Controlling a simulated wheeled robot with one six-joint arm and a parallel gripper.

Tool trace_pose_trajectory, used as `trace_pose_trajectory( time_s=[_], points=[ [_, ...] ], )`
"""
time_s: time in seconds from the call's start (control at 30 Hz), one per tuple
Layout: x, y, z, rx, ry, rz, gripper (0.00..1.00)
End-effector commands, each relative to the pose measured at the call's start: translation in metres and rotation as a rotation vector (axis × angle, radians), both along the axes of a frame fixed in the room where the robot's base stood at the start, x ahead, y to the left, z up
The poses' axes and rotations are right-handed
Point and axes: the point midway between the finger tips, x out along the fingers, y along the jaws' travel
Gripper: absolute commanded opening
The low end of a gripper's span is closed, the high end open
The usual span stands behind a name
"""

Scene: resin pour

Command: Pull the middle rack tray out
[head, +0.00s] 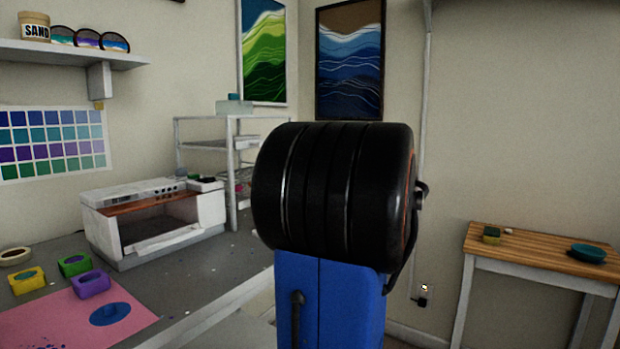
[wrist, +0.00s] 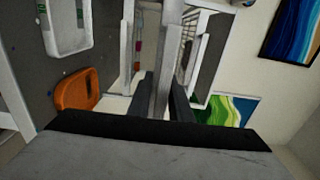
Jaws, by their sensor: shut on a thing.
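The white rack (head: 229,165) stands behind the bench in the head view, partly hidden by my arm. A pale tray edge (head: 206,145) shows at its middle level. In the wrist view, which is turned sideways, my gripper (wrist: 167,98) has its two dark fingers close on either side of a pale bar (wrist: 164,72). The bar looks like the front of a rack tray, between other pale rack parts. Its level is hard to tell from this view. My gripper is hidden in the head view.
A white oven-like box (head: 152,218) stands on the grey bench left of the rack. Small moulds (head: 90,284) and a pink mat (head: 75,328) lie nearer. An orange item (wrist: 76,90) shows in the wrist view. A wooden table (head: 545,252) stands at right.

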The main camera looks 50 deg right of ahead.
Motion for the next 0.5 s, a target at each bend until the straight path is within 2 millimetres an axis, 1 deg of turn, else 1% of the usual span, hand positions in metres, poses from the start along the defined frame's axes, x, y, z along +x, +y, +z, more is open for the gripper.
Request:
trace_pose_trajectory(
  time_s=[0.03, 0.13, 0.17, 0.2, 0.5],
  points=[
    [-0.0001, -0.0001, 0.0027, -0.003, -0.004, -0.001, 0.00],
    [0.0000, -0.0002, 0.0027, -0.003, -0.004, -0.001, 0.00],
    [0.0000, -0.0002, 0.0027, -0.003, -0.004, -0.001, 0.23],
    [0.0000, -0.0002, 0.0027, -0.003, -0.003, -0.001, 0.30],
    [-0.0004, -0.0003, 0.0012, -0.001, -0.002, -0.001, 0.30]
  ],
)
